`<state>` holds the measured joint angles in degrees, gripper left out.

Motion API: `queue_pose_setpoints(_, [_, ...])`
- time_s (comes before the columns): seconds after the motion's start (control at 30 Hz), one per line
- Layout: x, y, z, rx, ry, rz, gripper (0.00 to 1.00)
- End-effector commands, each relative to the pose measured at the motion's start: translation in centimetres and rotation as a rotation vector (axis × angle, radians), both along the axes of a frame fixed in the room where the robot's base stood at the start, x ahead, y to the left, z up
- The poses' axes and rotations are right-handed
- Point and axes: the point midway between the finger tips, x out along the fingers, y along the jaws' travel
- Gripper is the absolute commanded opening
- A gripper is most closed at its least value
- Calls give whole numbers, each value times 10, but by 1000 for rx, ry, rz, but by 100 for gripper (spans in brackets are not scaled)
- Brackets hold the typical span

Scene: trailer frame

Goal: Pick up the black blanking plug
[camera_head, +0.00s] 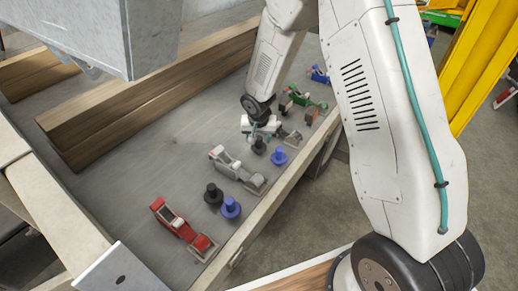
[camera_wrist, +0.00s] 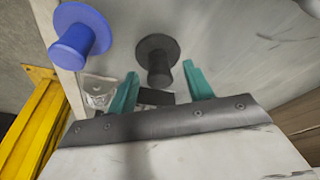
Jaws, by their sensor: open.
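A black blanking plug (camera_head: 259,146) with a round flange stands on the grey deck, just in front of my gripper (camera_head: 259,131) in the head view. In the wrist view the black plug (camera_wrist: 158,62) lies ahead of the gap between the two teal fingers of my gripper (camera_wrist: 161,80). The fingers are apart and nothing is held between them. A second black plug (camera_head: 213,194) stands nearer the camera in the head view. A blue plug (camera_head: 279,156) is beside the first black one and also shows in the wrist view (camera_wrist: 76,38).
Another blue plug (camera_head: 230,208), a red clamp (camera_head: 184,227) and a grey clamp (camera_head: 237,170) lie along the deck edge. Wooden boards (camera_head: 150,95) lie at left. The deck's middle is clear.

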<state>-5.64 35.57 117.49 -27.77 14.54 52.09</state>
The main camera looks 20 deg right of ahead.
Motion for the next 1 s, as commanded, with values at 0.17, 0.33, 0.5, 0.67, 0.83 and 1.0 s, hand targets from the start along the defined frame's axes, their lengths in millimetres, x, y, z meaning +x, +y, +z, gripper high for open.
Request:
queue_pose_setpoints(0.17, [2,-1,-7,1,-1,0,52])
queue_pose_setpoints(0.33, [2,-1,-7,1,-1,0,46])
queue_pose_setpoints(0.5, [2,0,-7,0,0,0,0])
queue_pose_setpoints(0.67, [2,0,-7,0,-1,0,0])
queue_pose_setpoints(0.83, [2,-1,-2,0,-2,-1,0])
queue_pose_setpoints(1.0, [3,0,25,1,-6,-1,0])
